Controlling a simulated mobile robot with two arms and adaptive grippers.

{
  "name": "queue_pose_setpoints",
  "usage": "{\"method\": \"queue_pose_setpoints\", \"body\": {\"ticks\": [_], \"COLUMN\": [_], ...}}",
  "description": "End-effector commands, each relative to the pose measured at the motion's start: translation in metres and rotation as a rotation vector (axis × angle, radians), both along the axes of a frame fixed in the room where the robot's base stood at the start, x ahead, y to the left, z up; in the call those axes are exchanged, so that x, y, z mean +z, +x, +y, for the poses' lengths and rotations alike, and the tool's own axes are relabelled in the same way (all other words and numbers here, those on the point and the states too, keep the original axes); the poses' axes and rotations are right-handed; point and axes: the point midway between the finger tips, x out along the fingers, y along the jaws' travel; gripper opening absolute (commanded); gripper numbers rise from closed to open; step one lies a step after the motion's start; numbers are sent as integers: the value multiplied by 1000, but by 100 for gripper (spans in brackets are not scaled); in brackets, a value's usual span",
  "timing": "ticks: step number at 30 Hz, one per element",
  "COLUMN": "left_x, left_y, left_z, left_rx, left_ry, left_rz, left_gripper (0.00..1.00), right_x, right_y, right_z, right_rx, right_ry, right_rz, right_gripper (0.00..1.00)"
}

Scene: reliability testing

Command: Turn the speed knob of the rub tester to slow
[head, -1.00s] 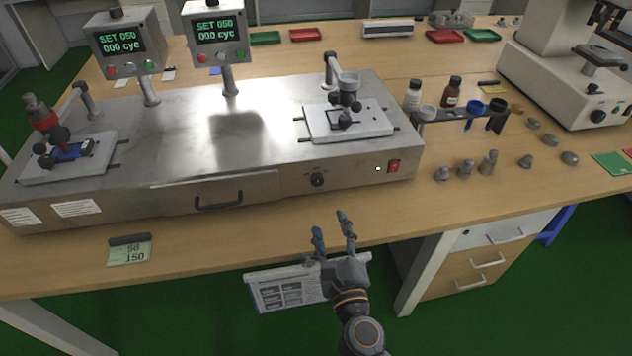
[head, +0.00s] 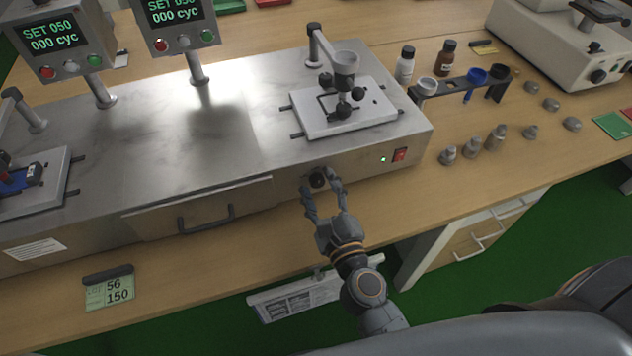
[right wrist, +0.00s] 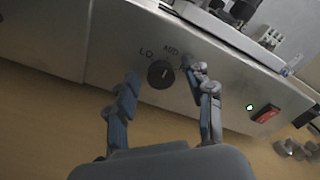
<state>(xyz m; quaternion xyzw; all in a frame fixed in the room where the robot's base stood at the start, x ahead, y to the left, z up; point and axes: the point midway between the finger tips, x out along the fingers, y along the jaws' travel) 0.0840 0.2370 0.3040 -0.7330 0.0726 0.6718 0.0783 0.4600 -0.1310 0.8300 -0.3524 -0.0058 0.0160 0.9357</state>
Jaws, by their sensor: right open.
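The rub tester (head: 235,130) is a wide metal box on the wooden bench. Its black speed knob (head: 317,181) is on the front panel. In the right wrist view the open gripper (right wrist: 165,80) has one finger left and one right of the knob, with gaps showing. My left gripper is out of view.
A red rocker switch (head: 400,155) and a lit green lamp (head: 383,160) sit right of the knob. A drawer handle (head: 206,219) protrudes to its left. Small metal weights (head: 472,145) stand on the bench at right. A lot card (head: 109,289) lies at front left.

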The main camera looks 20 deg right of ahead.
Motion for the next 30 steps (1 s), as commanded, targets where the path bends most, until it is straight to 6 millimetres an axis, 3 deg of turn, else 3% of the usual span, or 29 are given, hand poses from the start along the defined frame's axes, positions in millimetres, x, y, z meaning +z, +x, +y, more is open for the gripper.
{"method": "queue_pose_setpoints", "body": {"ticks": [3,4,11,20,30], "left_x": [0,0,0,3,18], "left_y": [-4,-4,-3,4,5], "left_z": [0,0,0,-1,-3], "left_rx": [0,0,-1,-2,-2], "left_ry": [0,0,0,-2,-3], "left_rz": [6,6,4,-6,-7], "left_gripper": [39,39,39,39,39], "right_x": [0,0,0,1,3], "right_y": [0,0,0,0,0], "right_z": [0,0,0,0,1], "right_rx": [0,0,0,1,2], "right_ry": [0,0,0,-24,-220], "right_rz": [0,0,0,0,-8], "right_gripper": [52,48,1,0,0]}}
